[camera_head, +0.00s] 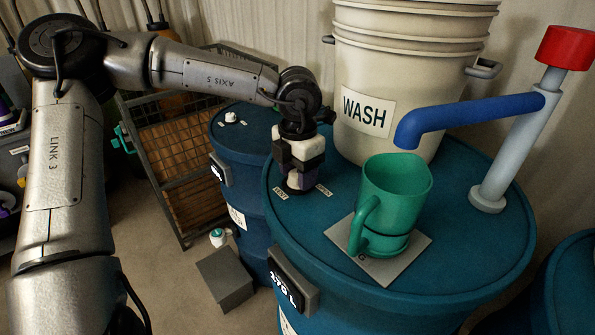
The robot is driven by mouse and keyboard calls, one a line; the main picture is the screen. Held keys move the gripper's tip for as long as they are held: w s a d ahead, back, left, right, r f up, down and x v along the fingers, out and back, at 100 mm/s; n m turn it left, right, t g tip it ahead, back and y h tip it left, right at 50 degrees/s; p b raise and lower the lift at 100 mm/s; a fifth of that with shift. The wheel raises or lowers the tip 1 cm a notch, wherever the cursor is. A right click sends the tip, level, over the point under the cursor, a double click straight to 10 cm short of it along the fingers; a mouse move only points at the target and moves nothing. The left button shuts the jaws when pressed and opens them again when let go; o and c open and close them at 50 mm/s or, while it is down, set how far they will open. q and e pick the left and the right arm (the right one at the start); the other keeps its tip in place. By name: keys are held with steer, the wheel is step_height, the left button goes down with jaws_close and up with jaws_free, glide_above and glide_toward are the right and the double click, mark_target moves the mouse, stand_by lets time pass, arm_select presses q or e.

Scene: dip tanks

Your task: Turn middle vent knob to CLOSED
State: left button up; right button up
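The middle blue drum (345,211) stands in front of me. Two small pale labels lie on its lid, a left one (280,193) and a right one (323,190); their text is too small to read surely. My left gripper (298,172) points straight down between these labels, over the vent knob's place. The knob is mostly hidden by the gripper; a dark round base (297,188) shows below the fingers. I cannot tell whether the fingers are closed on the knob or which way it points. My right gripper is out of view.
A green jug (395,195) stands on a grey plate (409,257) on the same lid. Behind are a white WASH bucket (400,65) and a blue-spouted pump (505,155) with a red top. Another blue drum (235,150) with a white knob (231,118) stands left.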

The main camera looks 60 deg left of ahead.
arm_select(q)
steer(key=shift+o, duration=1.1)
step_height(320, 180, up, 14)
steer(key=p, duration=0.5)
steer(key=shift+f, duration=0.1)
